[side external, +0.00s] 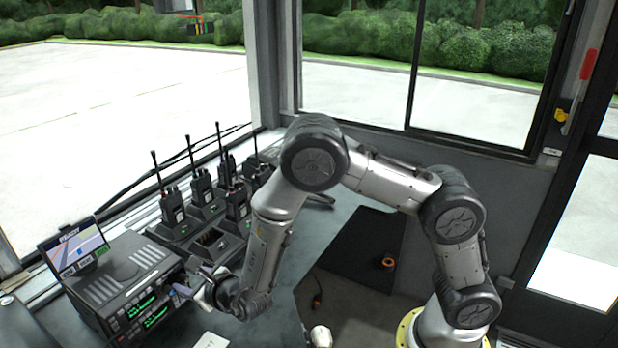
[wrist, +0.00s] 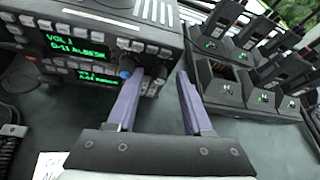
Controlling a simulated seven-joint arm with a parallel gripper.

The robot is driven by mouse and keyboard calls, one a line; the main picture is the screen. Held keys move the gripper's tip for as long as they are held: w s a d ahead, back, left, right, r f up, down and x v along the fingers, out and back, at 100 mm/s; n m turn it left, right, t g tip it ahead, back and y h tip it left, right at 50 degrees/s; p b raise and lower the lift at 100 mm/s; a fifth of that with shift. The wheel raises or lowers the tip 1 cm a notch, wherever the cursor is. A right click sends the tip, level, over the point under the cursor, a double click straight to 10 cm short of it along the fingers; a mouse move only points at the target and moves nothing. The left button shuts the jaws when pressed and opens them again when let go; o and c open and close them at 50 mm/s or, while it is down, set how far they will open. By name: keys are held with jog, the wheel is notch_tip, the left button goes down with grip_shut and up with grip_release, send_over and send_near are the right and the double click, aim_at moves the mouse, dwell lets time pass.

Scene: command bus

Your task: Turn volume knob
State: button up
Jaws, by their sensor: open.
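The black radio unit (wrist: 95,40) has green-lit displays, the upper one reading "VOL 1"; it also stands at the lower left in the side external view (side external: 118,282). Dark round controls (wrist: 157,84) sit at the right end of its front, and a small blue spot (wrist: 125,74) shows just left of my left finger. Which control is the volume knob I cannot tell. My gripper (wrist: 160,74) is open, its two purple fingers pointing at the right end of the radio front. The left fingertip overlaps the controls; contact cannot be told. In the side external view my gripper (side external: 186,290) is beside the radio's front right corner.
Several handheld radios stand in black chargers (wrist: 235,88) right of the radio unit. A corded handset (wrist: 12,130) is at the left.

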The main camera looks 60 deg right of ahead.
jog(key=n, duration=0.1)
jog(key=h, duration=0.1)
jog(key=n+h, duration=0.1)
jog(key=shift+a+f+n, duration=0.25)
jog(key=shift+n, duration=0.05)
jog(key=n+t+h, duration=0.1)
jog(key=n, duration=0.1)
jog(key=shift+a+f+n+h, duration=0.1)
jog(key=shift+n+h, duration=0.3)
jog(key=shift+s+a+n, duration=0.1)
jog(key=shift+s+n, duration=0.1)
jog(key=shift+n, duration=0.1)
jog(key=v, duration=1.3)
jog(key=w+d+r+m+g+h, duration=0.25)
jog(key=d+r+m+h, duration=0.35)
jog(key=d+r, duration=0.55)
jog(key=s+d+r+m+g, duration=0.3)
jog(key=s+d+m, duration=0.1)
jog(key=d+m, duration=0.2)
jog(key=s+d+r+m+g, duration=0.3)
jog(key=s+d+m, duration=0.1)
jog(key=d+m, duration=0.3)
jog(key=shift+s+d, duration=0.15)
jog(key=shift+d, duration=0.6)
